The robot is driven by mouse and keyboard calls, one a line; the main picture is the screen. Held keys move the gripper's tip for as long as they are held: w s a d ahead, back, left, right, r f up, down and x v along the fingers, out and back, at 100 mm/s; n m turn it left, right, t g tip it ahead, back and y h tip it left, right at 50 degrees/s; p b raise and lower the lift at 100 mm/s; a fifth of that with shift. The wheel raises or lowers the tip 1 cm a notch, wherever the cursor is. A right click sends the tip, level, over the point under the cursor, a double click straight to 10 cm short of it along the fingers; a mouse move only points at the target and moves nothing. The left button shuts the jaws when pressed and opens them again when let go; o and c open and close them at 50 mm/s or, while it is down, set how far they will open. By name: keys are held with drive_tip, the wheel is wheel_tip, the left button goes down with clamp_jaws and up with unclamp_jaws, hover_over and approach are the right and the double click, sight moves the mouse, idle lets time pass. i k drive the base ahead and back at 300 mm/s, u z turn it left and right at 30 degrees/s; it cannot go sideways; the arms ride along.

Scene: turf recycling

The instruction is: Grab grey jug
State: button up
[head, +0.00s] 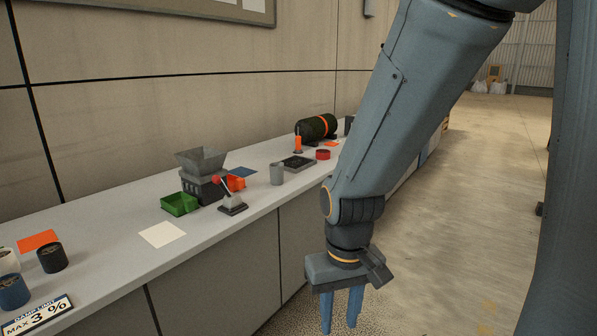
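The grey jug (277,174) stands upright on the light counter (120,236), near its front edge and right of the small lever device. It looks like a small plain grey cylinder. My gripper (341,312) hangs pointing down in front of the counter, over the floor. It is apart from the jug, lower and to the right in the picture. Its two blue fingers are spread with a gap between them and nothing in it.
Dark and blue cups stand at lower left. The floor (470,190) at right is clear.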

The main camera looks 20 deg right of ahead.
sight(276, 169)
drive_tip(key=z, duration=0.8)
drive_tip(key=i, duration=1)
drive_tip(key=z, duration=0.55)
drive_tip(key=i, duration=1.1)
drive_tip(key=u, duration=1.05)
drive_tip(key=i, duration=0.95)
drive_tip(key=u, duration=1.05)
